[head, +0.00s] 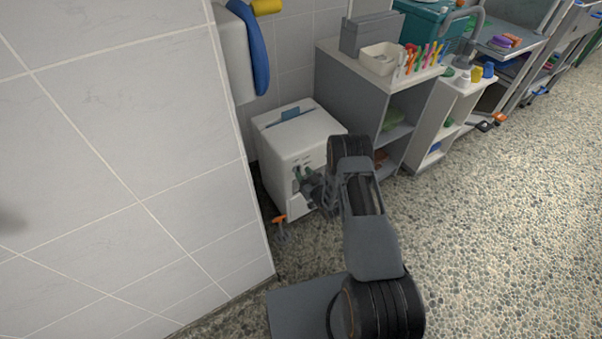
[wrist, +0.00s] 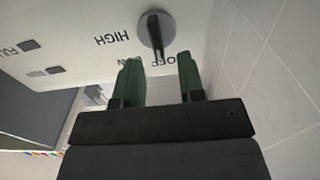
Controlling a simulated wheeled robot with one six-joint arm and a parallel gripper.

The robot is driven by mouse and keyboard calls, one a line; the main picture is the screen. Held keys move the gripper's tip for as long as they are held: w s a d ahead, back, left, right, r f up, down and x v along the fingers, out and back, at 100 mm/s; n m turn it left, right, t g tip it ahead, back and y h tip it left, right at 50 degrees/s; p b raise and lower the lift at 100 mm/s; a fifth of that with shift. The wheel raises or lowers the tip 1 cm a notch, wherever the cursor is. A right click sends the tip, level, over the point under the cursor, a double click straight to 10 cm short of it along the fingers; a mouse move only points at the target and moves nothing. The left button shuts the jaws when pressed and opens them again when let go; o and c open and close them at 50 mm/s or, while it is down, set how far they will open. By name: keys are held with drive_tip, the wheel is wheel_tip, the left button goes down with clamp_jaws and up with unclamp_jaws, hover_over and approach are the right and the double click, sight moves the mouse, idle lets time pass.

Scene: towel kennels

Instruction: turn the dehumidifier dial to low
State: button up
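The dehumidifier (head: 296,140) is a white box on the floor against the tiled wall. Its grey dial (wrist: 156,31) shows at the top of the wrist view, with the printed words HIGH and OFF upside down beside it. Another label near the dial is partly hidden by a finger. The dial's pointer ridge points down in the wrist view, toward OFF. My gripper (wrist: 159,76) has two green fingers, spread apart with nothing between them, just short of the dial. In the head view my gripper (head: 304,173) is at the dehumidifier's front, and my arm hides part of it.
A grey shelf unit (head: 350,77) stands right of the dehumidifier, with a white tray (head: 380,59) and coloured pens on top. A tiled wall (head: 110,150) closes the left side. An orange-handled object (head: 279,219) is on the floor. The pebbled floor (head: 500,220) at right is clear.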

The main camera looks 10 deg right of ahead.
drive_tip(key=shift+x, duration=1.05)
clamp_jaws()
